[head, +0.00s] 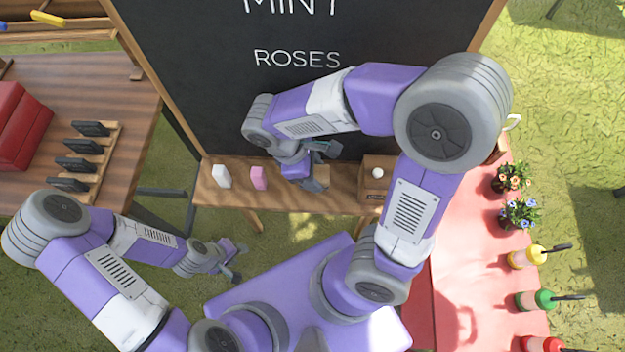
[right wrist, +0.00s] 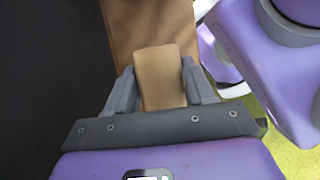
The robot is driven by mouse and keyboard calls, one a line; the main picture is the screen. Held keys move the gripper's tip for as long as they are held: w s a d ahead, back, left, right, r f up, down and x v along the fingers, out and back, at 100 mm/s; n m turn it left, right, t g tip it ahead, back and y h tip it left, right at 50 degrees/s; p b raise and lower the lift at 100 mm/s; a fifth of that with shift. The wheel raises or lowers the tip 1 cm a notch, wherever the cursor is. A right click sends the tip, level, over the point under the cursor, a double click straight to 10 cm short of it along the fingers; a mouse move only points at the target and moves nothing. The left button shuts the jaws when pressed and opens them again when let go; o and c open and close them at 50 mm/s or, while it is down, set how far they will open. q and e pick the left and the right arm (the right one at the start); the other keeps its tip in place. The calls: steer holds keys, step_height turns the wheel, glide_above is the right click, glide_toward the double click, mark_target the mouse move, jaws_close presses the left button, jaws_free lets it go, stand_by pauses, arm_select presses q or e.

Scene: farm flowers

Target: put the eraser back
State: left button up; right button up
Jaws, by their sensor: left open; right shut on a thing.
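The eraser (right wrist: 160,76) shows in the right wrist view as a tan block between the two grey fingers of my right gripper (right wrist: 162,88), which is shut on it. In the head view the tan eraser (head: 322,174) is beside my right gripper, over the wooden ledge (head: 345,198) of the chalkboard (head: 200,60). I cannot tell whether it touches the ledge. My left gripper (head: 236,262) is open and empty, low and left of the ledge.
A white block (head: 221,176) and a pink block (head: 259,178) stand on the ledge left of my right gripper. A wooden box (head: 376,180) with a white knob is at the ledge's right end. A red table (head: 470,240) with flowers and bottles lies right; a wooden table (head: 95,85) lies left.

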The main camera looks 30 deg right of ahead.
steer(key=shift+f+b, duration=0.9)
steer(key=shift+f, duration=1.4)
steer(key=shift+f, duration=0.1)
steer(key=o, duration=0.9)
steer(key=shift+o, duration=0.2)
steer(key=p+v, duration=0.5)
steer(key=v, duration=0.7)
